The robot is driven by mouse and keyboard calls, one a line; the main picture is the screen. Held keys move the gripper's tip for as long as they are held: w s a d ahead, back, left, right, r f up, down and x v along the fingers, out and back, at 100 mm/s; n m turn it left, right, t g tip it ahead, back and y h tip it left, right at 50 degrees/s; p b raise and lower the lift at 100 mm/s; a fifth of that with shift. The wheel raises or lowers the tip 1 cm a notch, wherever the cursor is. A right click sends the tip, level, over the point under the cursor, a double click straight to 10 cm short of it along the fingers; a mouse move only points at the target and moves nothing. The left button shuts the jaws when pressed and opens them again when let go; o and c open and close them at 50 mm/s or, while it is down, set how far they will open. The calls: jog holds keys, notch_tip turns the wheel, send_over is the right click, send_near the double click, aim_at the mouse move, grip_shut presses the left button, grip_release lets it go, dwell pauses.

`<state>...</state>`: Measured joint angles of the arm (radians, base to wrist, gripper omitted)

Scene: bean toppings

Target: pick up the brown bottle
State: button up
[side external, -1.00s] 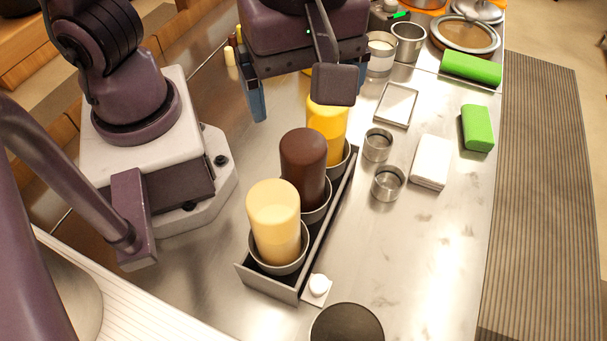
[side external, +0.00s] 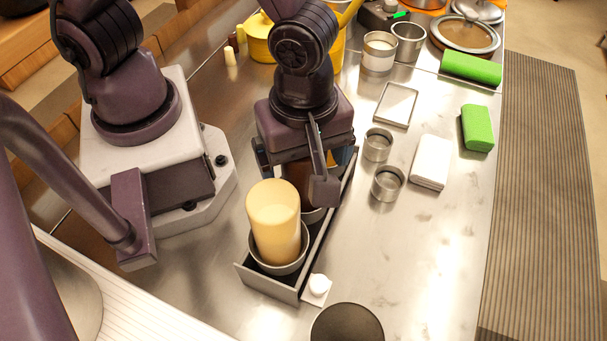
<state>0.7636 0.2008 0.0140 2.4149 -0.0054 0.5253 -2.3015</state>
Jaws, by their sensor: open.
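The brown bottle (side external: 296,172) stands in the middle cup of a dark metal rack (side external: 311,262). Its top is hidden beneath my gripper (side external: 303,168), and only a strip of its side shows. My gripper is open and above the bottle, with its fingers reaching down around it. The camera angle does not show whether the fingers touch it.
A pale cream bottle (side external: 273,222) stands in the front cup, close to my gripper. The yellow bottle behind is almost fully hidden by my gripper. Small metal cups (side external: 388,184) and a white block (side external: 431,162) lie to the right.

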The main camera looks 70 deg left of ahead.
jog(key=c, duration=0.7)
jog(key=shift+r, duration=0.15)
notch_tip(320, 180, up, 10)
jog(key=shift+f, duration=0.1)
dwell(0.4)
jog(key=shift+r, duration=0.75)
